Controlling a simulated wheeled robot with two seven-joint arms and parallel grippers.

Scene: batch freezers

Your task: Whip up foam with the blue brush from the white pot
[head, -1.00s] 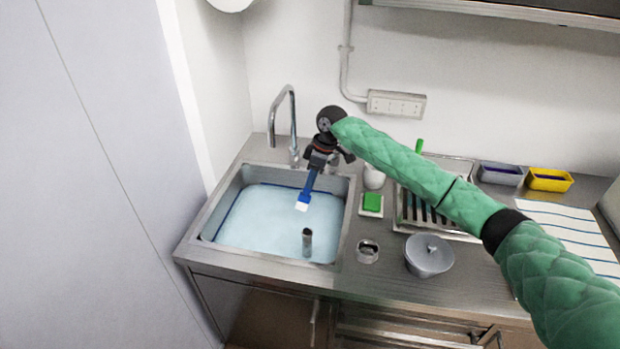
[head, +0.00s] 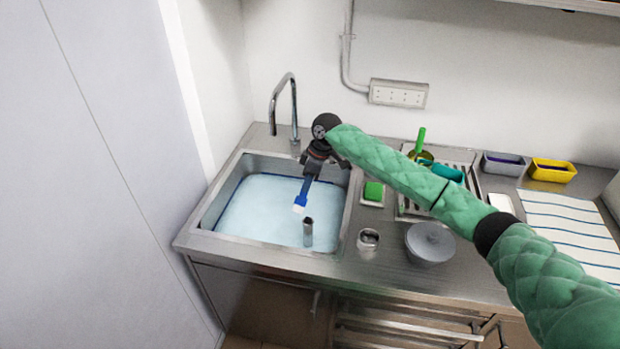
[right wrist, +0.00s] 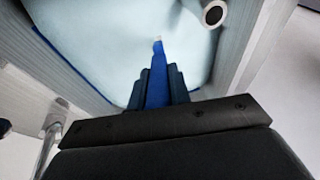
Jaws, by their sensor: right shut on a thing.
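My right gripper (head: 309,176) is shut on the blue brush (head: 304,190) over the sink (head: 345,215). The brush points down with its white tip towards the pale blue water (head: 262,210). I cannot tell whether the tip touches the water. In the right wrist view, the blue brush (right wrist: 156,82) sits between the fingers of my right gripper (right wrist: 157,92), with the water beyond it. No foam can be made out on the water. The white pot cannot be made out now; my arm may cover it. My left gripper is not in view.
A metal standpipe (head: 308,231) rises in the sink near the brush tip. The tap (head: 293,105) stands behind the sink. On the counter are a green sponge (head: 373,191), an open metal cup (head: 368,240) and a grey lidded pot (head: 430,243). A wall bounds the left side.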

